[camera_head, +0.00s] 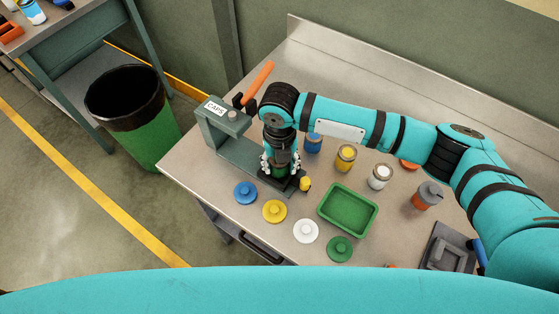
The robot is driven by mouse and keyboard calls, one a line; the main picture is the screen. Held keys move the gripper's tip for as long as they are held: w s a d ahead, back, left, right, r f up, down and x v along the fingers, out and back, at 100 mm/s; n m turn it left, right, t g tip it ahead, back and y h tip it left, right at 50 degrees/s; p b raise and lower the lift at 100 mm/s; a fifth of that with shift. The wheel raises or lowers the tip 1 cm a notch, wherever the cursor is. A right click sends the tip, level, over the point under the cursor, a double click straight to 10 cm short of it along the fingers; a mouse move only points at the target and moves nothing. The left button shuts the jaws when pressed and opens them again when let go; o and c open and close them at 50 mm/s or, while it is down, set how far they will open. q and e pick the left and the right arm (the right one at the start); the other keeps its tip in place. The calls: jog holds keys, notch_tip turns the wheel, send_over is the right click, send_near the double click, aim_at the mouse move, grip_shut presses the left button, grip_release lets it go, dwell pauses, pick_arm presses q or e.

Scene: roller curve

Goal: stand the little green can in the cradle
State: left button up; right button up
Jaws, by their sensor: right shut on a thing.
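My right gripper (280,170) points down over the base (238,155) of the grey press marked CAPS. It is shut on the little green can (282,158), which shows only in part between the fingers and looks upright. The cradle area under the can is mostly hidden by the gripper, so I cannot tell whether the can touches it. A small yellow knob (305,184) shows at the right end of the press base. My left gripper is not in view.
Blue (313,144), yellow (346,157) and white (379,177) cans stand right of the gripper. Several coloured lids, including a blue one (245,192), lie in front. A green tray (348,208) is near the middle. The orange press lever (260,80) rises behind.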

jog(key=o, duration=1.7)
jog(key=shift+o, duration=0.2)
jog(key=shift+r, duration=0.1)
notch_tip(320, 180, up, 9)
jog(key=p, duration=0.8)
